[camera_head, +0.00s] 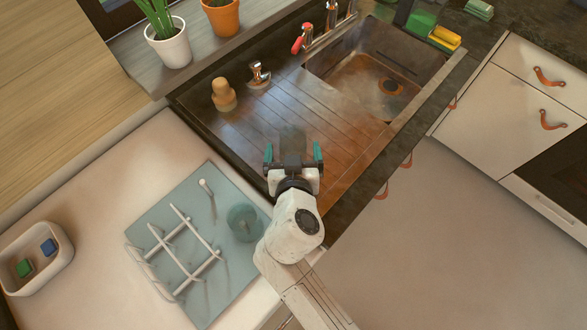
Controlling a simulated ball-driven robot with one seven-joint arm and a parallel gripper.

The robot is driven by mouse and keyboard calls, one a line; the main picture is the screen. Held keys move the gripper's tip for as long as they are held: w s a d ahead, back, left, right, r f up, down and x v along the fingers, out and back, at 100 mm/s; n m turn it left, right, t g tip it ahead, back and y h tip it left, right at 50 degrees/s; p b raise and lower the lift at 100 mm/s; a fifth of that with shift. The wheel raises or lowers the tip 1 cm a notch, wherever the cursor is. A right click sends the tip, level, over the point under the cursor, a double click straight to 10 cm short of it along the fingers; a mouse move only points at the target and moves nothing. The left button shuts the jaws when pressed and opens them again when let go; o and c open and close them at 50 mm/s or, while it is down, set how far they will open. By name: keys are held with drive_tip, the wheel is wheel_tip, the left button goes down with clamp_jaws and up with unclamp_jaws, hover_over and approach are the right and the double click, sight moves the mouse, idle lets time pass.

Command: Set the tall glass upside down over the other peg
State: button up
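The tall glass (243,222) is a see-through teal glass at the right side of a pale blue drying mat (225,285). It seems to stand over or at a peg; I cannot tell which way up it is. A white peg (207,187) stands bare near the mat's upper edge, left of and above the glass. My gripper (293,154) is open, its teal fingers wide apart, over the lower left of the ribbed drainboard. It is above and right of the glass, apart from it. A dark patch shows between the fingers, perhaps shadow.
White rack bars (172,232) rise from the mat left of the glass. A white tray (62,281) with a green and a blue block is far left. A wooden knobbed object (223,96) stands on the drainboard. The sink (374,82) is upper right; plants stand behind.

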drive_tip(key=b+v, duration=0.2)
drive_tip(key=v, duration=0.9)
drive_tip(key=shift+s, duration=0.25)
